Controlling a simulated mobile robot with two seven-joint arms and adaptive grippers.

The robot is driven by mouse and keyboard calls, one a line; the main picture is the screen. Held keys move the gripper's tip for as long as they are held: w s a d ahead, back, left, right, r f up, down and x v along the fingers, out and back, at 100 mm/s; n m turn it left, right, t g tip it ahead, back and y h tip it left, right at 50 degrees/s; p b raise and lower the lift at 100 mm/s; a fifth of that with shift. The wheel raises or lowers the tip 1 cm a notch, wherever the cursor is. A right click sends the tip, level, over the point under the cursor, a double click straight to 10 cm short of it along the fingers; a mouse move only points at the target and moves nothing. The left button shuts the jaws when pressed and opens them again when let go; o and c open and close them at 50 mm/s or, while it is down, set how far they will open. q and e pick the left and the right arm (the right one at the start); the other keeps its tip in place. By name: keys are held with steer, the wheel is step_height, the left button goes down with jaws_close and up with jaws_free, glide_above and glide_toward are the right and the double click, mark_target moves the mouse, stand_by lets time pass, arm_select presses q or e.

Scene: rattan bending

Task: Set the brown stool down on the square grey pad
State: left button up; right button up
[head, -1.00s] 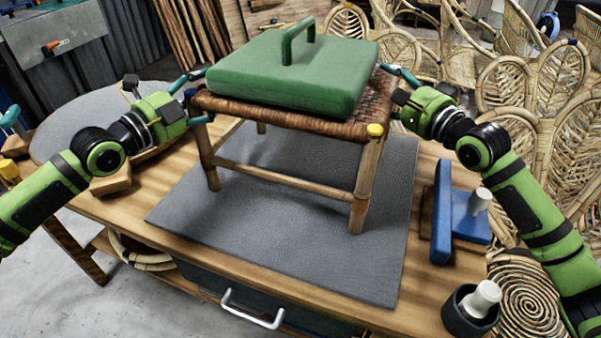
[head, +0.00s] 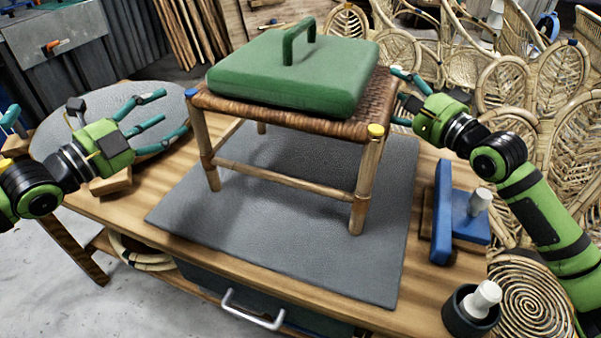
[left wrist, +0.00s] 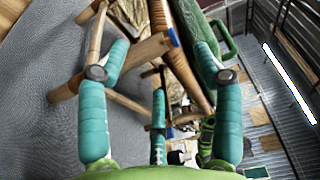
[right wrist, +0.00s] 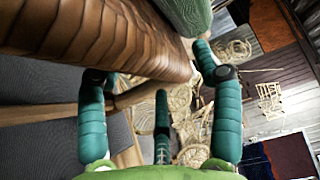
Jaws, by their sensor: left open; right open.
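The brown stool (head: 284,170) with a woven seat stands upright on the square grey pad (head: 270,235), its visible feet on the pad. A green cushion-like block with a handle (head: 293,75) lies on the seat. My left gripper (head: 172,118) is open and empty, a short way left of the stool; the stool's legs show beyond its fingers in the left wrist view (left wrist: 98,45). My right gripper (head: 400,98) is open at the seat's right edge, very close to it; I cannot tell if it touches. The woven seat edge fills the upper left of the right wrist view (right wrist: 95,35).
A blue tool (head: 443,212) and a dark cup with a white-handled thing (head: 470,312) are on the table's right side. A round grey surface (head: 75,115) lies at the left. Rattan chair backs (head: 500,90) crowd the right background.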

steer(key=v, duration=0.9)
steer(key=shift+s, duration=0.15)
steer(key=shift+d+r, duration=0.1)
arm_select(q)
steer(key=shift+s+a+p, duration=0.4)
steer(key=shift+a+p, duration=0.5)
steer(key=shift+p, duration=0.4)
steer(key=shift+s+a+p, duration=0.45)
steer(key=shift+a+p, duration=0.45)
steer(key=shift+p, duration=0.4)
steer(key=shift+s+a+p, duration=0.4)
steer(key=shift+a+p, duration=0.5)
steer(key=shift+p, duration=0.4)
arm_select(e)
step_height(320, 180, up, 8)
arm_select(q)
step_height(320, 180, up, 9)
steer(key=p, duration=0.6)
arm_select(e)
step_height(320, 180, up, 6)
steer(key=shift+f, duration=0.1)
